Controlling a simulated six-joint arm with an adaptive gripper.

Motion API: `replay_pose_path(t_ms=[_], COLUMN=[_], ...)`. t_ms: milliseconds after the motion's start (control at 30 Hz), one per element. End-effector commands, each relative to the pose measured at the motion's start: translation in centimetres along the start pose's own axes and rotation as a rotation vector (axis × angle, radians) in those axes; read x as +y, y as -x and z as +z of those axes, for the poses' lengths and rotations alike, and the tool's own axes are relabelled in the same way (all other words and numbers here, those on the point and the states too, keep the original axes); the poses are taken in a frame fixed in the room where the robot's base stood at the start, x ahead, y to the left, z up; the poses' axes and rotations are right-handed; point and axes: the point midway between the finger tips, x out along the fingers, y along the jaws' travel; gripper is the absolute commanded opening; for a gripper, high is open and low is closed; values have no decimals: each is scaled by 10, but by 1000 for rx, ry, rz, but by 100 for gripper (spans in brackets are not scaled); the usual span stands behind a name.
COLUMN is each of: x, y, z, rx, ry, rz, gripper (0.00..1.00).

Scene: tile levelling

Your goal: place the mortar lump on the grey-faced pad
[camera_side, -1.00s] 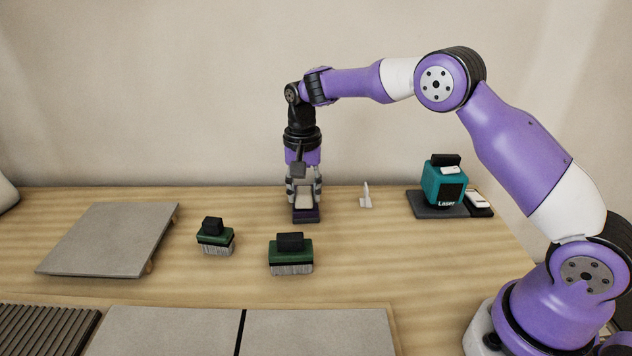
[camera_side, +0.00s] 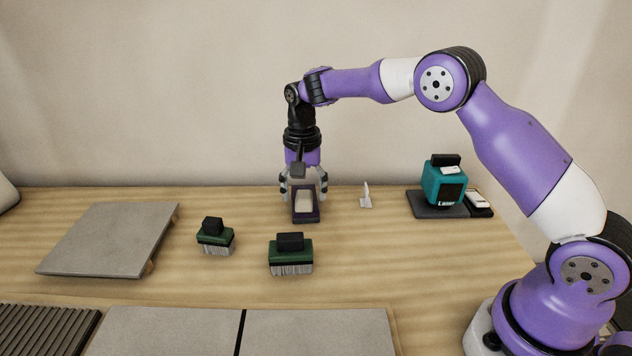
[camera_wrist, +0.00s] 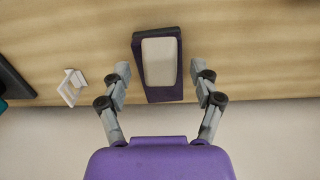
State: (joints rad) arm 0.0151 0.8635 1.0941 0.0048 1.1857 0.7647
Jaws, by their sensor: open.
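A cream, rounded lump (camera_side: 304,203), which looks like the mortar, rests on a dark purple-edged block (camera_side: 305,219) on the table. In the wrist view the lump (camera_wrist: 159,62) lies lengthwise within the outline of the block (camera_wrist: 166,95). Any grey face on the block is hidden under the lump, so I cannot tell if it is the grey-faced pad. My gripper (camera_side: 304,187) is open above and behind them. In the wrist view my gripper's fingers (camera_wrist: 159,80) stand apart, one on each side, with gaps to the lump.
Two green brushes (camera_side: 215,237) (camera_side: 291,254) stand in front. A grey tilted slab (camera_side: 110,238) lies left. A small white piece (camera_side: 366,196) and a teal laser (camera_side: 444,187) on a dark base are to the right. Grey tiles (camera_side: 320,335) and a ribbed panel (camera_side: 40,332) line the front.

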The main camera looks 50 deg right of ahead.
Motion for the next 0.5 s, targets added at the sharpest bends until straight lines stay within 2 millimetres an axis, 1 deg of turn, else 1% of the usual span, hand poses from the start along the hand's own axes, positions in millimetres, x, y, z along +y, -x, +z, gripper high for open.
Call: replay_pose_path(t_ms=[167,300,400,500], x=[-1,-1,-1,-1], y=[38,71,91,104], z=[-1,-1,0,0], rx=[6,5,4,1], ry=[0,-1,0,1], rz=[-5,-5,-4,-4], gripper=[73,73,73,73])
